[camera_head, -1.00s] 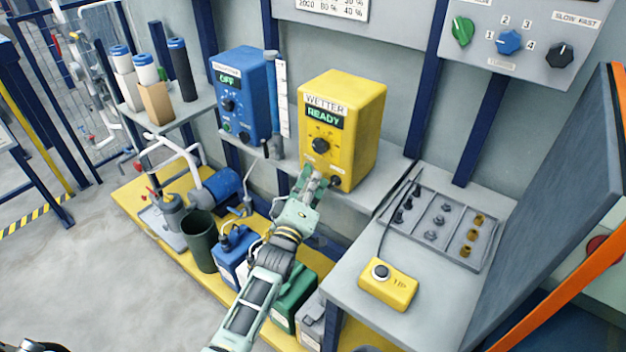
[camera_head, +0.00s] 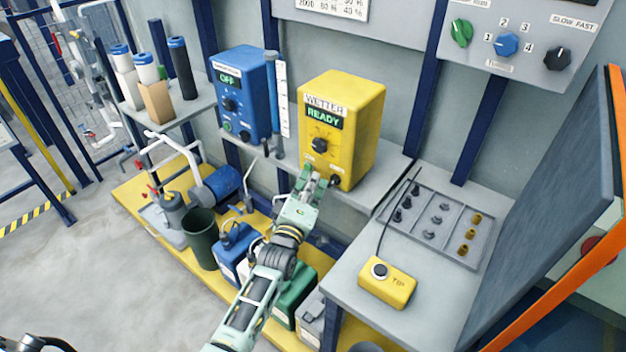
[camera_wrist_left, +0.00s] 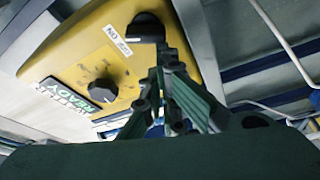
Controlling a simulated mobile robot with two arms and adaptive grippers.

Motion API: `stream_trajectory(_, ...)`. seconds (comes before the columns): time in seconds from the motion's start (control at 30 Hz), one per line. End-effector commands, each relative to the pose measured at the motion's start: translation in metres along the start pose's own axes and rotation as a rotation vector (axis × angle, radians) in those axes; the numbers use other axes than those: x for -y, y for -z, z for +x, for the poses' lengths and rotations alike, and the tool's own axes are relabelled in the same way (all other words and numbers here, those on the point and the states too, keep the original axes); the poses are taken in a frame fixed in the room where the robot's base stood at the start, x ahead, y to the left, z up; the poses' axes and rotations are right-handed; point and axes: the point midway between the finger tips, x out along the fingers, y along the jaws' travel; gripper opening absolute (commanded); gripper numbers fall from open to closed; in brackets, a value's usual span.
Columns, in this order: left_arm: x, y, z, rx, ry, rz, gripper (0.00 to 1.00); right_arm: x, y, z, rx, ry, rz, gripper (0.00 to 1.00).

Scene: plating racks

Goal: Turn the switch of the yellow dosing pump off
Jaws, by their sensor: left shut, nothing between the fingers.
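The yellow dosing pump (camera_head: 355,120), labelled WETTER, stands on the grey shelf. Its green display (camera_head: 323,119) reads READY. A black dial (camera_head: 319,145) is mid-front. A black switch knob (camera_head: 335,182) is low on the right of the front. In the left wrist view the pump (camera_wrist_left: 75,45) appears rotated, with the switch knob (camera_wrist_left: 146,27) beside a small white label. My left gripper (camera_head: 311,179) is shut and empty, just in front of the pump's lower front, left of the switch knob. Its fingers (camera_wrist_left: 163,80) overlap the knob's edge in the wrist view; I cannot tell whether they touch.
A blue dosing pump (camera_head: 245,95) reading OFF stands to the left. At right, a grey table holds a yellow push-button box (camera_head: 388,287) and a parts tray (camera_head: 482,268). Canisters stand below my left arm. A dark panel (camera_head: 550,190) rises at far right.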

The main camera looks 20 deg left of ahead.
Motion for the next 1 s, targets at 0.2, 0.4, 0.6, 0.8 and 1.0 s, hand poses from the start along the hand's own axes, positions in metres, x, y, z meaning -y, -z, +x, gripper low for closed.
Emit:
stream_trajectory(0.2, 0.002, -0.001, -0.001, 0.002, 0.035, -0.099, 0.00, 0.002, 0.001, -0.009, 0.000, 0.003, 0.000, 0.31)
stream_trajectory(0.4, 0.007, -0.004, -0.001, 0.002, 0.089, -0.251, 0.00, 0.004, 0.003, -0.019, -0.001, 0.006, 0.000, 0.31)
stream_trajectory(0.6, 0.014, -0.007, -0.003, 0.002, 0.153, -0.431, 0.00, 0.004, 0.004, -0.029, -0.001, 0.006, 0.000, 0.31)
stream_trajectory(0.8, 0.020, -0.012, -0.004, 0.001, 0.214, -0.606, 0.00, 0.004, 0.004, -0.037, -0.001, 0.006, 0.000, 0.31)
stream_trajectory(1.0, 0.023, -0.017, -0.006, 0.001, 0.265, -0.755, 0.00, 0.004, 0.005, -0.044, -0.001, 0.006, 0.000, 0.31)
